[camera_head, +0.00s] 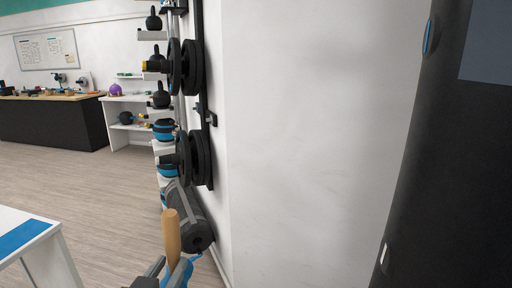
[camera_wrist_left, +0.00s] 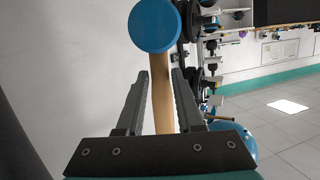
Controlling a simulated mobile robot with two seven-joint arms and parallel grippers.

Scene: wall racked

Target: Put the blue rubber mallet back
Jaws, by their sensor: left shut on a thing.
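The blue rubber mallet is in my left gripper (camera_head: 172,270), low in the head view. Its light wooden handle (camera_head: 172,233) points up there, with some blue showing below. In the left wrist view the round blue mallet head (camera_wrist_left: 154,25) is at the top, beyond the fingertips. The wooden handle (camera_wrist_left: 161,95) runs down between the two grey fingers of the left gripper (camera_wrist_left: 161,75), which is shut on it. The mallet is clear of the wall. My right gripper is not in view.
A white wall (camera_head: 310,130) fills the middle right. Black weight plates (camera_head: 195,158) and a dark grey roll (camera_head: 190,215) are at its edge, beside shelved kettlebells (camera_head: 160,95). A white table (camera_head: 25,240) is lower left, a workbench (camera_head: 50,120) far left. Open floor lies between.

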